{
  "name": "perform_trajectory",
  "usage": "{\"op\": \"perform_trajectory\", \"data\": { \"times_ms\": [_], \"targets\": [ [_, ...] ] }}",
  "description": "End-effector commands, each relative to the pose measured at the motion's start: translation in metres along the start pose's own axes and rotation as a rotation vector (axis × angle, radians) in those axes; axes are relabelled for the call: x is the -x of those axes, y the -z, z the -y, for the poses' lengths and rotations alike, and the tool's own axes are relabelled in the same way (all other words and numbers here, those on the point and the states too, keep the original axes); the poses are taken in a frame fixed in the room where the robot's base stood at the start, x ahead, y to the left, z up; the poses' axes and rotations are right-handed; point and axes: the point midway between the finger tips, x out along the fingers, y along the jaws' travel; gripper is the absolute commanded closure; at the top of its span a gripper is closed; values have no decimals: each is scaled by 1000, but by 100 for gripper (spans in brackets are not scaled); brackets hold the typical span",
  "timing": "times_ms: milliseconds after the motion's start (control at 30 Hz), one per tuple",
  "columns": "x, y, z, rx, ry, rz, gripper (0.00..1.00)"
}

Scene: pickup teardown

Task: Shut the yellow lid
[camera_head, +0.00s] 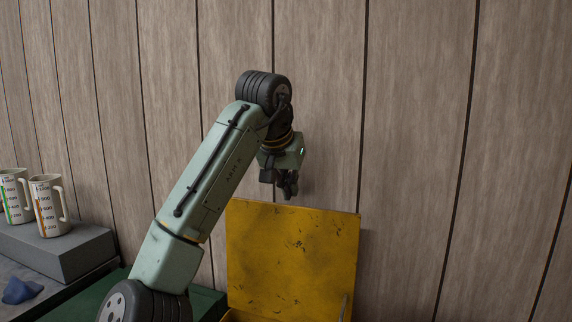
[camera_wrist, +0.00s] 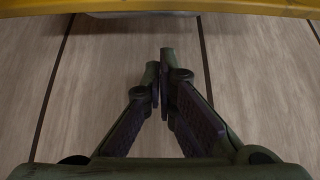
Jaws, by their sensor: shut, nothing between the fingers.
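The yellow lid (camera_head: 290,260) stands raised, close to upright, in the head view, with dark scuffs on its face. The top of its yellow box (camera_head: 240,316) just shows at the bottom edge. My gripper (camera_head: 290,196) is shut and empty, pointing down at the lid's top edge; the head view does not settle whether it touches. In the wrist view my gripper (camera_wrist: 160,80) has its fingers together with nothing between them. A yellow edge (camera_wrist: 200,8), likely the lid's, runs across the top of that view.
A wood-panelled wall (camera_head: 430,150) stands behind the lid. At the left, two measuring mugs (camera_head: 48,205) stand on a grey block (camera_head: 60,252), with a blue object (camera_head: 20,291) in front. A green surface (camera_head: 95,305) lies left of the box. The space right of the lid looks clear.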

Motion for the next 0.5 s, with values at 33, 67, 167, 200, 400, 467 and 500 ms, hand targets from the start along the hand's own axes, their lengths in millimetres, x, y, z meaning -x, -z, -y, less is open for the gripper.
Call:
{"op": "perform_trajectory", "data": {
  "times_ms": [33,67,167,200,400,467,500],
  "targets": [
    [11,-6,2,0,3,-4,100],
    [14,-10,2,0,3,-3,100],
    [21,-20,2,1,2,-3,100],
    [23,-23,1,0,2,-3,100],
    [27,-30,0,1,0,-1,100],
    [27,-31,0,1,0,-1,100],
    [27,-31,0,1,0,-1,100]
  ]
}}
